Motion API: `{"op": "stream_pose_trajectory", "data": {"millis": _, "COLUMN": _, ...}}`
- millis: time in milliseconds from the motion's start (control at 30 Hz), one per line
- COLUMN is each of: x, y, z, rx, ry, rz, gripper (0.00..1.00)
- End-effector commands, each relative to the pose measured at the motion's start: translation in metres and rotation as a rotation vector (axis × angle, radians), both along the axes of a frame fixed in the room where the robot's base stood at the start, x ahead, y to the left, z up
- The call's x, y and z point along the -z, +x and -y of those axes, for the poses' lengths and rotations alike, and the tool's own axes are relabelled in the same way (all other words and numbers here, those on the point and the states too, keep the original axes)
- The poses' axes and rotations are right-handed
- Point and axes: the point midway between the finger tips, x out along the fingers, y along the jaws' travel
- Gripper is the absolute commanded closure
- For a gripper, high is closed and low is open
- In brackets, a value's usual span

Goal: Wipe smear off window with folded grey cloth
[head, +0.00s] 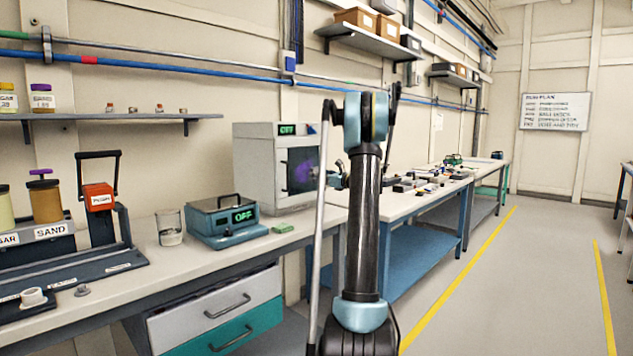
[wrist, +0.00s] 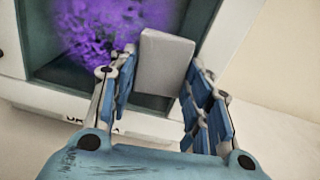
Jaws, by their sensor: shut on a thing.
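A purple smear (wrist: 110,28) covers much of the dark window (wrist: 45,72) in the front of a pale cabinet (head: 258,170). My gripper (wrist: 162,70) is shut on the folded grey cloth (wrist: 165,58), which sticks out beyond the fingertips. In the wrist view the cloth overlaps the lower right of the window, to the right of most of the smear. I cannot tell whether it touches the glass. In the head view my gripper (head: 337,180) is small and the cloth cannot be made out.
A second bench (head: 400,208) with small parts extends behind my arm. The floor at right is clear.

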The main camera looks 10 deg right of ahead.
Motion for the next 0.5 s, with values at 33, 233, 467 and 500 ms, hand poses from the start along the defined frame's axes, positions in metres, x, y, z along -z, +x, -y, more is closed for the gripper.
{"op": "stream_pose_trajectory", "data": {"millis": 33, "x": 0.000, "y": 0.000, "z": 0.001, "rx": 0.000, "ry": 0.000, "rz": 0.000, "gripper": 0.74}}
{"op": "stream_pose_trajectory", "data": {"millis": 233, "x": -0.008, "y": 0.001, "z": 0.000, "rx": -0.001, "ry": 0.000, "rz": 0.000, "gripper": 0.74}}
{"op": "stream_pose_trajectory", "data": {"millis": 467, "x": -0.023, "y": 0.002, "z": -0.002, "rx": -0.001, "ry": 0.001, "rz": 0.001, "gripper": 0.74}}
{"op": "stream_pose_trajectory", "data": {"millis": 500, "x": -0.024, "y": 0.003, "z": -0.002, "rx": -0.002, "ry": 0.000, "rz": 0.001, "gripper": 0.74}}
